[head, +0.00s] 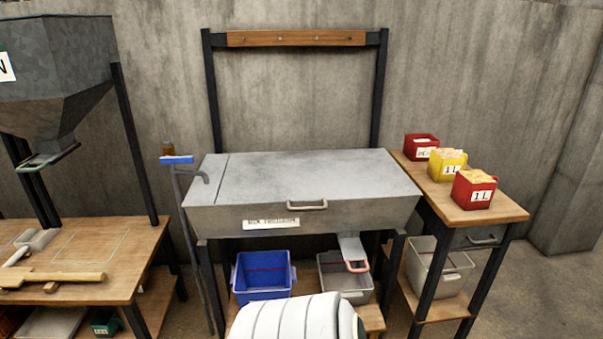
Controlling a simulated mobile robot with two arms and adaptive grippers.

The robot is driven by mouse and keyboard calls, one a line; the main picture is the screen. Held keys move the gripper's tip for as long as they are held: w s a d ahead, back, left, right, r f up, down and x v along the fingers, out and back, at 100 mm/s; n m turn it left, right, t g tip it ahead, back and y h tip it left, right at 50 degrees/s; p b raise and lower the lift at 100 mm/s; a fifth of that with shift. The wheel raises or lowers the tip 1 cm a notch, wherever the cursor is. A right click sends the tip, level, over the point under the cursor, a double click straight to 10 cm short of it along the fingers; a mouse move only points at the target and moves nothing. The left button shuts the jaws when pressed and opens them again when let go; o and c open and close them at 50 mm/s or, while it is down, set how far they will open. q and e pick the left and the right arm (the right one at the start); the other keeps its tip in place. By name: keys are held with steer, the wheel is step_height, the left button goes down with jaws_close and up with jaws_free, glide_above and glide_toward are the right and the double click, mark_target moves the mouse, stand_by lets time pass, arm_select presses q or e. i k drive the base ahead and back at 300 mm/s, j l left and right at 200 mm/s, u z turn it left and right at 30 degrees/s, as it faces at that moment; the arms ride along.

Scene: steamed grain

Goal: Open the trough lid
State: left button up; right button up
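The trough (230,220) is a grey metal box on dark legs in the middle of the head view. Its flat lid (310,178) lies shut across the top. A light bar handle (307,205) sits on the front, right of a white label (271,223). Neither of my grippers shows in the head view. The inside of the trough is hidden by the lid.
A side table (425,188) at right holds red and yellow boxes. A wooden bench (60,285) with tools stands left.

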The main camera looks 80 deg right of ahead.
mark_target(288, 177)
steer(key=z, duration=2.9)
